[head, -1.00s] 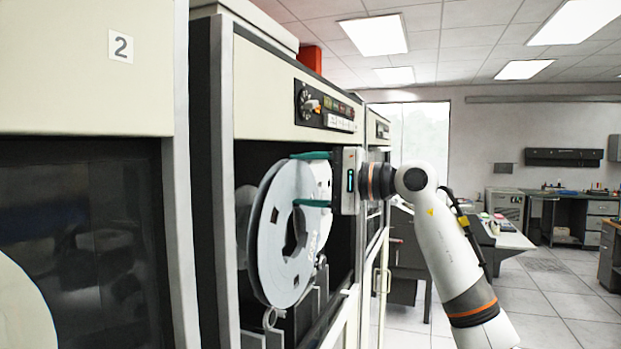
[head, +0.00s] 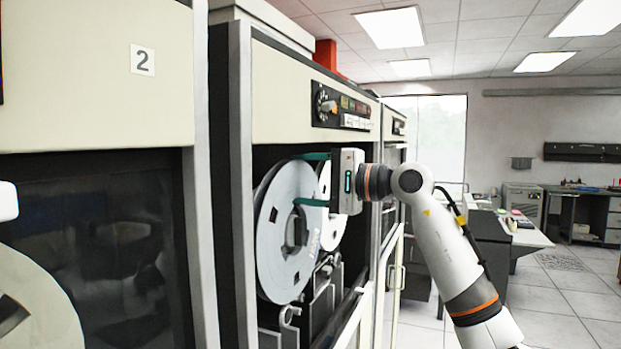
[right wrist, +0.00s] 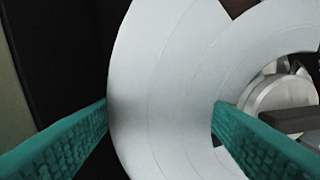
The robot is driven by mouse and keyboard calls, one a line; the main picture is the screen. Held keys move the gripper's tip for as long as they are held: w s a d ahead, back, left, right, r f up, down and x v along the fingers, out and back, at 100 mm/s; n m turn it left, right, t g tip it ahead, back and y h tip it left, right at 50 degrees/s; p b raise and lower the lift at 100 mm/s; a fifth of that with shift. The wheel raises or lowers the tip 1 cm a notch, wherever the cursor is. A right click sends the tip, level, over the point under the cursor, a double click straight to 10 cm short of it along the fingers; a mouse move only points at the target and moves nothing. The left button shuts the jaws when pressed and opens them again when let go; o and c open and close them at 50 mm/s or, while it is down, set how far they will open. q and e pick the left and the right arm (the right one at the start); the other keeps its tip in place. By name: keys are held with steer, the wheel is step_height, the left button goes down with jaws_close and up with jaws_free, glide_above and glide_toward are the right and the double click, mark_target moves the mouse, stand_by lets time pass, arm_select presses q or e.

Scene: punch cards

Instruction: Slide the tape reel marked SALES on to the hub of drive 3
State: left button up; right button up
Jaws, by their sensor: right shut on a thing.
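A pale grey tape reel (head: 278,252) stands upright in the open bay of the drive beside the one marked 2. Faint lettering shows near its right edge, too blurred to read. My right gripper (head: 302,180) is shut on the upper part of this reel with its green fingers. In the right wrist view the same reel (right wrist: 165,85) lies between the two fingers. The dark centre of the reel (head: 296,230) shows, but I cannot tell whether it is around the hub. The drive's number is not visible.
A second white reel (head: 332,225) is just right of the held one. Metal guides (head: 322,295) stand below them. The drive's control panel (head: 341,108) is above the gripper. Drive 2 (head: 95,75) is at left. Open floor (head: 560,300) lies right of my arm.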

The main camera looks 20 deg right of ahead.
steer(key=shift+p+x, duration=0.6)
steer(key=shift+x, duration=0.5)
steer(key=o, duration=1.5)
steer(key=shift+r, duration=0.1)
steer(key=shift+c, duration=1.1)
steer(key=shift+s+d+b, duration=0.45)
steer(key=shift+s+b, duration=0.05)
steer(key=b+v, duration=0.3)
steer(key=v, duration=0.5)
steer(key=shift+s, duration=0.35)
